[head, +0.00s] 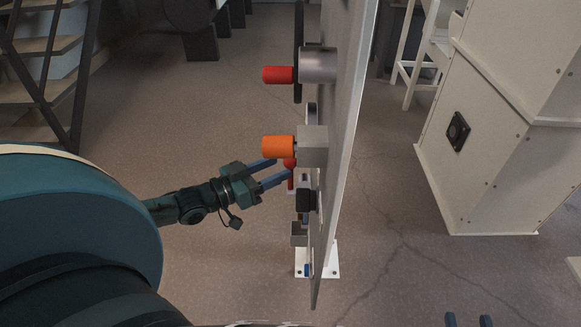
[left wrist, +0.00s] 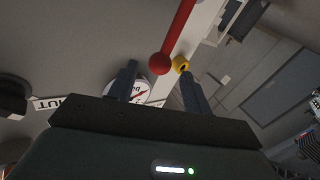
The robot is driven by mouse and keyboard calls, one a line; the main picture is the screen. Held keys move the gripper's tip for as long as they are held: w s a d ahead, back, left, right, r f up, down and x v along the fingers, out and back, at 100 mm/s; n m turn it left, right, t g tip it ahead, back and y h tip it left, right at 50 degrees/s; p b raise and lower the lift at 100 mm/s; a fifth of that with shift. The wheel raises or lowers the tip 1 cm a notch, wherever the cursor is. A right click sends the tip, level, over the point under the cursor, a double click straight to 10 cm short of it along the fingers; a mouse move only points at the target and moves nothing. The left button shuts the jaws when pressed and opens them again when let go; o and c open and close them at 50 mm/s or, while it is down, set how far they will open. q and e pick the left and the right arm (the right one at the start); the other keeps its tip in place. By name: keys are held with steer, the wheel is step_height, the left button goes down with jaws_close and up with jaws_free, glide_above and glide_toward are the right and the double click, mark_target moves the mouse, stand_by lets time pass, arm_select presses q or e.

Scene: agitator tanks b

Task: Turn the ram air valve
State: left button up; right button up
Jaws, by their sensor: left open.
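A panel (head: 345,150) stands seen nearly edge-on in the head view, with handles on its left face. No readable label names the ram air valve. A red lever with a ball end (head: 290,163) shows below an orange handle (head: 278,147); the lever is also in the left wrist view (left wrist: 178,30), its ball ahead between the fingers. My left gripper (head: 275,171) is open, its fingers close to this ball in the head view; contact cannot be told. The left wrist view shows both fingertips apart (left wrist: 160,70). Two fingertips of my right gripper (head: 468,320) show apart at the bottom edge.
A red handle (head: 278,75) on a grey cylinder sits higher on the panel. A yellow part (left wrist: 181,64) and a white dial (left wrist: 140,92) are by the lever. A pale cabinet (head: 490,130) stands right; stairs (head: 45,60) stand left. Floor left of the panel is clear.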

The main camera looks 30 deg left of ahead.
mark_target(291, 162)
arm_select(q)
steer(key=shift+b+x, duration=0.6)
steer(key=shift+x, duration=1.85)
arm_select(e)
steer(key=shift+w+a+r+n+t+y, duration=0.1)
steer(key=shift+a+n+t+y, duration=0.25)
steer(key=shift+t, duration=0.25)
steer(key=shift+d, duration=0.1)
arm_select(q)
jaws_close()
